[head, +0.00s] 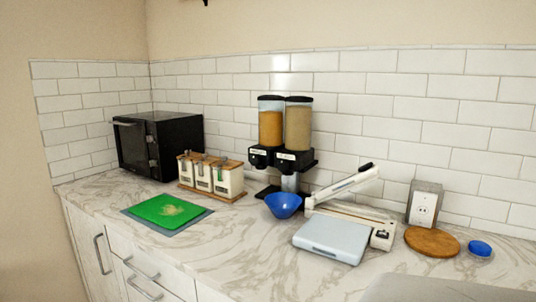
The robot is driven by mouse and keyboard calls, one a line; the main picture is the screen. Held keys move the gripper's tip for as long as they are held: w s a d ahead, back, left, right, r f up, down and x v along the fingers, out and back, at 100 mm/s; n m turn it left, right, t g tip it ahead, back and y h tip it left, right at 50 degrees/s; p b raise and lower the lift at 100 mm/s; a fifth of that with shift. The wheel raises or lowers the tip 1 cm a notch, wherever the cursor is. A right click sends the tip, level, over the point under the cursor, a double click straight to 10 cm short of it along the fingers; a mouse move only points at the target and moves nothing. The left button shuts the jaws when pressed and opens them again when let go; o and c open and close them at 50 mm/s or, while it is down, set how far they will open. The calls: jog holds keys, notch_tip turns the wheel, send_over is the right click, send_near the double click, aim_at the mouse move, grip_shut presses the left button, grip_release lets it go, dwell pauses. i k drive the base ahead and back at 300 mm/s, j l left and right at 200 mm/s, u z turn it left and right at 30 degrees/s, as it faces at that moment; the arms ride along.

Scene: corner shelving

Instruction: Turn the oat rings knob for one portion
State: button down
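A twin cereal dispenser stands against the tiled wall. Its left hopper (271,124) holds orange-yellow contents, and its right hopper (298,126) holds tan contents. Each has a black dispensing head with a small label too small to read, so I cannot tell which one holds oat rings. The left head (262,157) and right head (292,160) show, but I cannot clearly make out their knobs. A blue bowl (283,206) sits on the counter in front of the dispenser's base and looks empty. My gripper is not in view.
A white device with a raised, black-tipped lever (345,188) stands close right of the bowl, behind a pale flat box (329,241). Left are a rack of canisters (214,178), a green board (168,209) and a black microwave (160,145). The front-middle counter (240,240) is clear.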

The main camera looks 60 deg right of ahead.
aim_at(283, 165)
jog(key=z, duration=1.7)
